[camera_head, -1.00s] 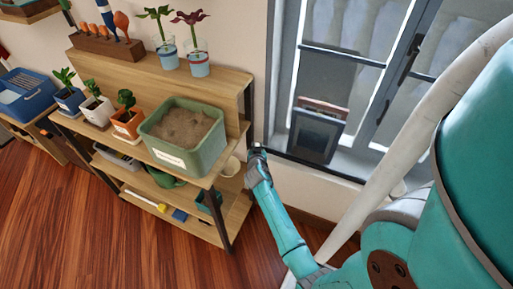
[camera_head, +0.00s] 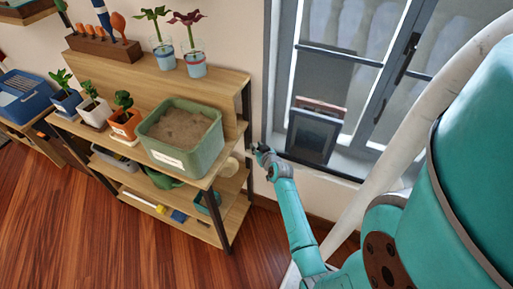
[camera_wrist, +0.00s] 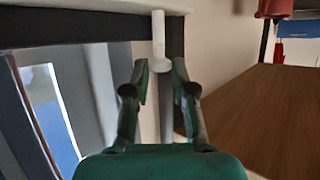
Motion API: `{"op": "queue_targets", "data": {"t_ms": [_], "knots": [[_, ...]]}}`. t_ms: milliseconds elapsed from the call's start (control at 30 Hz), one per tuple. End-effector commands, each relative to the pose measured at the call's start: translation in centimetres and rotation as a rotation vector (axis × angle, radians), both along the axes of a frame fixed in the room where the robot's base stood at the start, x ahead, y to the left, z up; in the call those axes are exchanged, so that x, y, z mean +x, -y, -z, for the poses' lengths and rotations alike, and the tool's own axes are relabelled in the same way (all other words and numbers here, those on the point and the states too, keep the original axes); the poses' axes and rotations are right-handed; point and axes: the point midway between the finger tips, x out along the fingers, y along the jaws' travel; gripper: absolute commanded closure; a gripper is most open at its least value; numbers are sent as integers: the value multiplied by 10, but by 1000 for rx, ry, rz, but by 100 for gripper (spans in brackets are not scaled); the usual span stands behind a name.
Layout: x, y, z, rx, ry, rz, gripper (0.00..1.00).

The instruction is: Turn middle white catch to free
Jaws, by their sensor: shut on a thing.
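A white catch (camera_wrist: 158,40), a short white rod, hangs down at the top middle of the wrist view against a dark upright strip. My gripper (camera_wrist: 160,68) has its two fingertips on either side of the catch's lower end and is shut on it. In the head view my gripper (camera_head: 258,150) is at the lower left corner of the window, just right of the wooden shelf. The catch cannot be made out in the head view. Other catches cannot be made out either.
A wooden shelf unit (camera_head: 200,84) stands close to the left of my gripper, with a green soil tub (camera_head: 184,153) and potted plants on it. Dark picture frames (camera_head: 311,137) lean at the window. The wooden floor (camera_head: 110,235) in front is clear.

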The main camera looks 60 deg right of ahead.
Motion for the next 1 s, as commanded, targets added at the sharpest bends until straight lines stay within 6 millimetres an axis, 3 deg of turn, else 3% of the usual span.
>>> {"op": "queue_targets", "data": {"t_ms": [33,1000], "knots": [[-4,-1,7,12,-8,-16,100],[-5,5,4,2,-1,-376,100]]}}
